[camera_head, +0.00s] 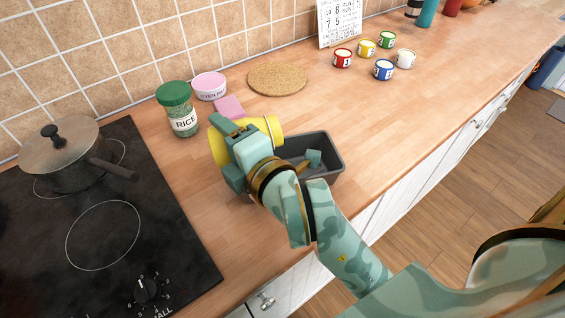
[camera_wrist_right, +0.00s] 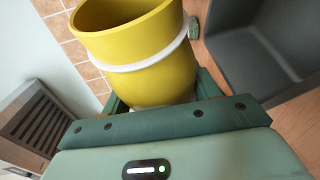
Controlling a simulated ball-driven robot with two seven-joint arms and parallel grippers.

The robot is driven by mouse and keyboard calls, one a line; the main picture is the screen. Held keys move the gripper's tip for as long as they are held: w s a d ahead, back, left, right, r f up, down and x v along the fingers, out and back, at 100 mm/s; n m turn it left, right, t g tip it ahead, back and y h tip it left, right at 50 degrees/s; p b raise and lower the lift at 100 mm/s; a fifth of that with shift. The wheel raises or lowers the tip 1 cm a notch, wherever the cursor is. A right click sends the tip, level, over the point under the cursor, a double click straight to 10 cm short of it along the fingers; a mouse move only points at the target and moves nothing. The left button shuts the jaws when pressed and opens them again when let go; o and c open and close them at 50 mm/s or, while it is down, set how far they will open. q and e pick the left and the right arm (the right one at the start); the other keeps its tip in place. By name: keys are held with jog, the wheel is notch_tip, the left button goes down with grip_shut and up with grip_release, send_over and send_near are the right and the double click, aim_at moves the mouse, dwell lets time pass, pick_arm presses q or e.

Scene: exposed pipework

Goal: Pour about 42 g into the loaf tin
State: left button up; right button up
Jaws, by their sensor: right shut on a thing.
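My right gripper (camera_head: 238,150) is shut on a yellow cup (camera_head: 271,128). The cup also shows in the right wrist view (camera_wrist_right: 140,60), with a white band around it and its rim at the upper left. The gripper hides much of the cup in the head view, and its contents are hidden. The dark grey loaf tin (camera_head: 336,145) stands on the counter, behind and right of the gripper. The gripper and my arm cover its left part. A small teal block shape (camera_head: 313,158) shows over the tin; I cannot tell what it is. My left gripper is not in view.
A cork mat (camera_head: 277,79) and several small cans (camera_head: 384,69) lie behind. A lidded pan (camera_head: 66,155) sits on the hob (camera_head: 165,245).

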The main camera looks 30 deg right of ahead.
jog(key=shift+d+f+m+b, duration=0.1)
jog(key=shift+f+m+b, duration=0.25)
jog(key=shift+b, duration=0.45)
jog(key=shift+r+m, duration=0.25)
jog(key=shift+r, duration=0.3)
jog(key=shift+s+d+r+m+t+p, duration=0.1)
jog(key=shift+d+r+m+t+p, duration=0.1)
jog(key=shift+r+m+t+p, duration=0.2)
jog(key=shift+f, duration=0.1)
jog(key=shift+y, duration=0.4)
jog(key=shift+d+m, duration=0.1)
jog(key=shift+m, duration=0.2)
jog(key=shift+d+m+t+b, duration=0.2)
jog(key=shift+m+t+b, duration=0.2)
jog(key=shift+m, duration=0.1)
dwell(1.8)
